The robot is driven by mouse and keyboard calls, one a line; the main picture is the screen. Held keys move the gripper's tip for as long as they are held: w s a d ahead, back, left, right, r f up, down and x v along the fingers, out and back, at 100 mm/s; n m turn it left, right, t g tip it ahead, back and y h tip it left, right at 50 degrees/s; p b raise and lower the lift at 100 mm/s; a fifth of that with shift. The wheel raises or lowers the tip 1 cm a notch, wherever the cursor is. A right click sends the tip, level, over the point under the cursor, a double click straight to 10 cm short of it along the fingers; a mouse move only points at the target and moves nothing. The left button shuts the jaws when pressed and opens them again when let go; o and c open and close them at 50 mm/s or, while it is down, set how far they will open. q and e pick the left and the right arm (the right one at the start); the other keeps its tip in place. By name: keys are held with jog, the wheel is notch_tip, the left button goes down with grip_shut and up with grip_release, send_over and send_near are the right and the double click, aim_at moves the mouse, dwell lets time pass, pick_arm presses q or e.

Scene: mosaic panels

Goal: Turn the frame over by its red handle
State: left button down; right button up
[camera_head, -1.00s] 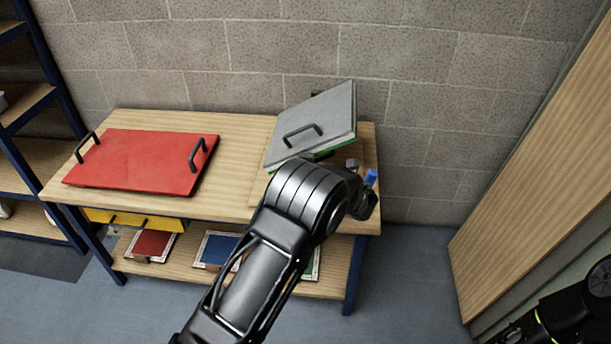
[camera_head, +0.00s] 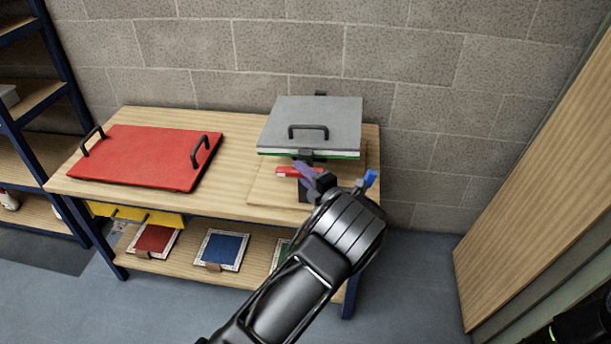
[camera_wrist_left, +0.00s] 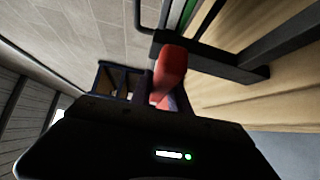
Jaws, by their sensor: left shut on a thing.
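The frame (camera_head: 330,121) stands at the right end of the table on a dark stand. It holds a grey plate with a black handle on top and a green layer along its lower edge. It looks nearly level. The red handle (camera_head: 290,171) shows below the frame's front edge. My left gripper (camera_head: 306,174) is shut on the red handle, in front of and below the frame. In the left wrist view the red handle (camera_wrist_left: 170,72) sticks up between the fingers. The fingertips are partly hidden. My right gripper is not in view.
A red board (camera_head: 145,157) with two black handles lies on the left of the wooden table (camera_head: 235,165). Several coloured panels lie on the lower shelf (camera_head: 185,272). A block wall stands close behind, and a wooden panel (camera_head: 535,190) rises on the right.

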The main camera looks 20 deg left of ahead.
pick_arm(q)
jog(key=shift+m+y, duration=0.3)
jog(key=shift+m, duration=0.1)
dwell(0.3)
jog(key=c, duration=1.2)
grip_release()
jog(key=shift+c, duration=0.2)
jog(key=b+v, duration=0.1)
jog(key=v, duration=0.6)
jog(key=shift+s+d+b, duration=0.25)
jog(key=shift+d+b, duration=0.05)
jog(key=shift+b, duration=0.1)
jog(key=shift+f, duration=0.15)
